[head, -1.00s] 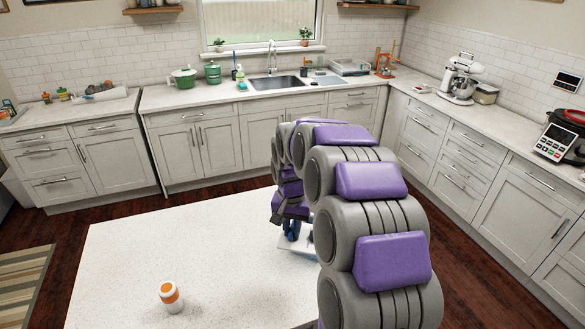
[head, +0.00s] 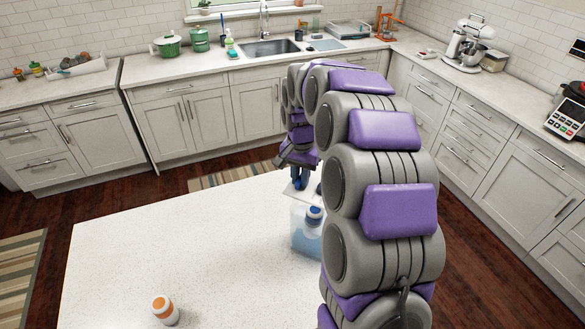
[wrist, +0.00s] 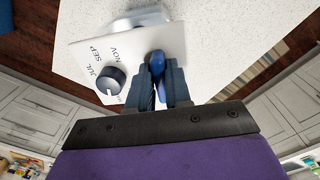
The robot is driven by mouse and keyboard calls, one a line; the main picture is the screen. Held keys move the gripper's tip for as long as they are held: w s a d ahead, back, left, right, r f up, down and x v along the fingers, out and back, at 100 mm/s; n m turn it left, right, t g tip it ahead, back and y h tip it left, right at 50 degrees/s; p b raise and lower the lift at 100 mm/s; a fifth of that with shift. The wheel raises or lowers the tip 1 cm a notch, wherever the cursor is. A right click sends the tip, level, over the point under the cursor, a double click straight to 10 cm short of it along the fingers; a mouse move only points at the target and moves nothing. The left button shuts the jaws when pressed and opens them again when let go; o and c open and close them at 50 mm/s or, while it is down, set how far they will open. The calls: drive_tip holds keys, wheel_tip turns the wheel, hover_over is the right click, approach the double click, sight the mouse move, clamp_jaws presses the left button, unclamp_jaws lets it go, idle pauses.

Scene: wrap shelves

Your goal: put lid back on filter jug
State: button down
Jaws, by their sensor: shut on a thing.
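My gripper (head: 301,180) is shut on a blue part of the white lid (wrist: 98,60), which shows a dark round dial and month letters in the wrist view. In the head view the lid (head: 298,191) is partly hidden by my gripper and arm. The clear filter jug (head: 304,241) stands on the white table, with bluish water and a blue-and-white piece inside. The lid appears at or above the jug's far top side; the exact gap cannot be told. Part of a pale rim (wrist: 141,20) shows past the lid in the wrist view.
An orange-and-white bottle (head: 165,310) stands at the near left of the white table (head: 190,250). The table's left and middle are otherwise clear. My arm hides its right side. Counters (head: 200,72) with a sink line the back wall.

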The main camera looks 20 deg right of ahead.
sight(301, 190)
drive_tip(key=d, duration=0.2)
drive_tip(key=shift+s+d+f, duration=0.15)
drive_tip(key=shift+s+d, duration=0.15)
drive_tip(key=shift+s, duration=0.1)
drive_tip(key=shift+d+f, duration=0.15)
drive_tip(key=shift+f, duration=0.2)
drive_tip(key=a+f, duration=0.1)
drive_tip(key=a+f+b, duration=0.1)
drive_tip(key=a, duration=0.1)
drive_tip(key=shift+w+a+f, duration=0.1)
drive_tip(key=shift+a+f, duration=0.15)
drive_tip(key=shift+f, duration=0.1)
drive_tip(key=shift+a+f, duration=0.15)
drive_tip(key=shift+f, duration=0.1)
drive_tip(key=shift+d+f, duration=0.2)
drive_tip(key=shift+f, duration=0.05)
drive_tip(key=shift+d+f, duration=0.15)
drive_tip(key=shift+d, duration=0.6)
drive_tip(key=shift+d+f, duration=0.1)
drive_tip(key=shift+d, duration=0.65)
drive_tip(key=shift+a+r, duration=0.1)
drive_tip(key=shift+a, duration=1.3)
drive_tip(key=shift+d, duration=1.45)
drive_tip(key=shift+a, duration=1.2)
drive_tip(key=shift+d, duration=0.9)
drive_tip(key=shift+a+b, duration=0.3)
drive_tip(key=shift+a, duration=0.8)
drive_tip(key=shift+d+f, duration=0.3)
drive_tip(key=shift+d, duration=0.1)
